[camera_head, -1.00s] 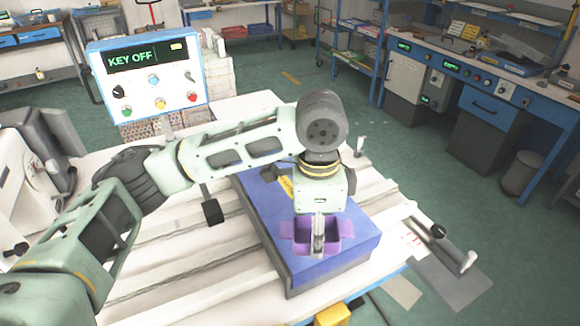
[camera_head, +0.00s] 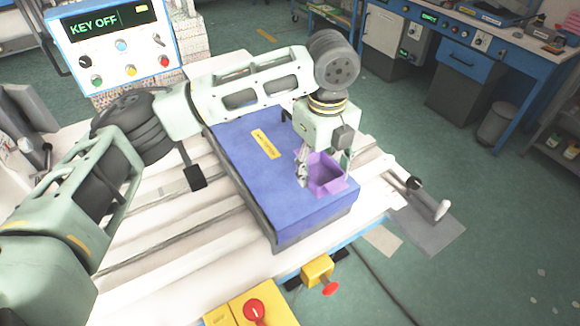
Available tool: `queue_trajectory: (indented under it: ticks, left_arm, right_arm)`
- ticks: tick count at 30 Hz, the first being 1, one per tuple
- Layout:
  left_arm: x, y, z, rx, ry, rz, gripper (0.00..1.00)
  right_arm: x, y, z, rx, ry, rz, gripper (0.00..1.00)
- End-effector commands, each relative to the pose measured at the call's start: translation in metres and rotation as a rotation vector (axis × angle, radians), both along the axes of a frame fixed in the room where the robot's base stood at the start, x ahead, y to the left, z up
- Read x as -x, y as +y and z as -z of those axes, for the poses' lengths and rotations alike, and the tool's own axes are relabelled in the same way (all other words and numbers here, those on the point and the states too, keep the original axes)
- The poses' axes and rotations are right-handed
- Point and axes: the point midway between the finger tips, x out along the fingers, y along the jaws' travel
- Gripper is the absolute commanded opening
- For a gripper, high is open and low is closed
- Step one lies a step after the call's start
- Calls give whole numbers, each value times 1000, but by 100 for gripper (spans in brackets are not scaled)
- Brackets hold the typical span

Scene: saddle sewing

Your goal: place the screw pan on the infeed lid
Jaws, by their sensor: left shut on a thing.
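The screw pan (camera_head: 326,176) is a small purple open box. My left gripper (camera_head: 318,168) points down and is shut on the pan's wall. The pan is over the right front part of a blue lid (camera_head: 250,175), which I take for the infeed lid. The lid is a flat blue slab with a yellow label, lying on the white machine table. I cannot tell whether the pan's underside touches the lid. My right gripper is not in view.
A control panel reading KEY OFF (camera_head: 112,45) stands at the back left. A yellow box with a red button (camera_head: 318,270) is at the front edge. The lid's left half is clear.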

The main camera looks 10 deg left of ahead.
Motion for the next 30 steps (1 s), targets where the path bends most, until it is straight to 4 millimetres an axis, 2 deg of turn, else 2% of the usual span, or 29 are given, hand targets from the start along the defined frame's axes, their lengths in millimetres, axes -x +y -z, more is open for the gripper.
queue_trajectory:
  ticks: [1,3,9,13,21,30]
  left_arm:
    - [-3,13,4,-1,1,-6,28]
    - [-7,28,13,-1,1,-6,28]
    - [-13,52,31,1,1,-2,28]
    - [-14,56,38,1,1,-1,28]
    - [-14,56,72,1,-1,-1,28]
    - [-14,56,75,1,-1,0,28]
  right_arm:
    - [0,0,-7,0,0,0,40]
    - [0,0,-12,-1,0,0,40]
    - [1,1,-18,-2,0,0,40]
    - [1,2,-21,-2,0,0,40]
    - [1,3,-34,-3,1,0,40]
    - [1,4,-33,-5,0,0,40]
